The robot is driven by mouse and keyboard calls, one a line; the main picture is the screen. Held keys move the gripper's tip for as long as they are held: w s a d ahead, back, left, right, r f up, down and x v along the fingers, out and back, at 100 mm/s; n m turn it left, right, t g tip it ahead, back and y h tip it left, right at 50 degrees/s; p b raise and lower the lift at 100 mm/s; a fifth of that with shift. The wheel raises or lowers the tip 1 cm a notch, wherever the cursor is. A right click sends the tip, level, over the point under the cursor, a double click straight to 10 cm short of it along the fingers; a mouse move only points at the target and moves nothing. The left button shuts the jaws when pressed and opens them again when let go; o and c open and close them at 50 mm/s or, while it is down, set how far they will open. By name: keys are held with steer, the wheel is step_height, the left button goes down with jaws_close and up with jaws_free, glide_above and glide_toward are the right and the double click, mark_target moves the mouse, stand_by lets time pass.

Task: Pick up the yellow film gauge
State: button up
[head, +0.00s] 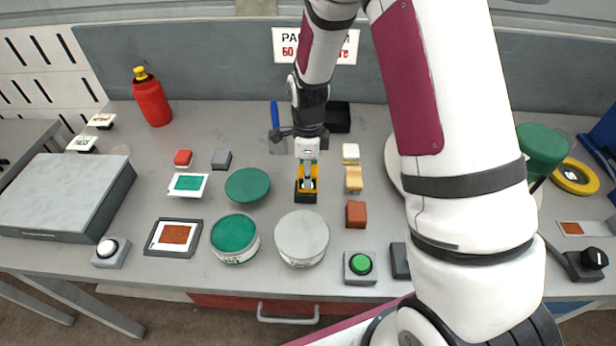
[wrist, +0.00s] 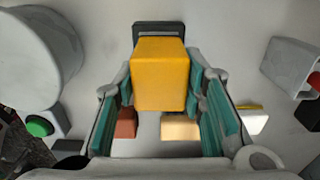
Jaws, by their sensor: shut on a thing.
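The yellow film gauge (wrist: 160,75) is a yellow block between the two teal-padded fingers of my gripper (wrist: 163,98) in the wrist view. My gripper is shut on it. In the head view the gauge (head: 313,186) shows below my gripper (head: 307,172), partly hidden by it. A black base (head: 306,198) is at the gauge's lower end, and its dark edge (wrist: 158,28) shows beyond the gauge in the wrist view. I cannot tell whether the gauge is clear of the base.
A tan block (head: 354,179) and red-brown block (head: 356,214) stand close on the right. A grey-lidded tin (head: 301,233) and green-lidded tin (head: 234,234) stand in front. A green disc (head: 247,185) is left. A black box (head: 338,117) and blue-handled tool (head: 275,117) are behind.

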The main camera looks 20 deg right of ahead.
steer(key=shift+r, duration=0.1)
step_height(320, 180, up, 9)
steer(key=shift+f+b, duration=0.1)
steer(key=shift+b, duration=0.35)
steer(key=shift+w+r+b, duration=0.1)
steer(key=shift+r+b, duration=0.4)
steer(key=shift+b, duration=0.35)
steer(key=shift+f, duration=0.4)
step_height(320, 180, down, 9)
steer(key=shift+r, duration=0.1)
steer(key=shift+f+b, duration=0.2)
steer(key=shift+b, duration=0.1)
steer(key=o, duration=1.3)
